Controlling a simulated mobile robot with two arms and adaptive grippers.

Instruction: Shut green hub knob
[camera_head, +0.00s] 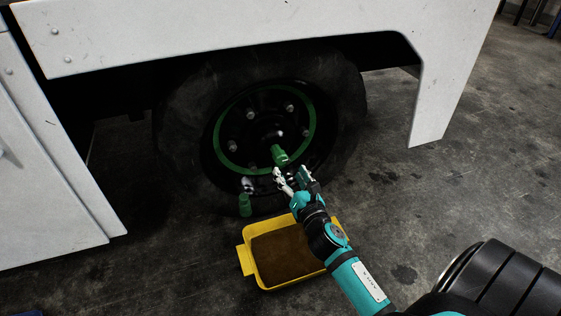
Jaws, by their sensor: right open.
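The green hub knob (280,154) sits near the middle of the dark wheel (180,130), which has a green ring (311,110) and several bolts. My right gripper (290,175) is open and just below the knob, with its fingers pointing up toward it. I cannot tell whether the fingertips touch the knob. A second green piece (244,205), like a small bottle or knob, is low at the front of the wheel. My left gripper is not in view.
A yellow tray (247,260) with brown contents lies on the floor below the wheel, partly behind my right arm. The white body panel (440,90) overhangs the wheel from above and to the right. A white panel (50,180) stands at left. Floor at right is mostly clear.

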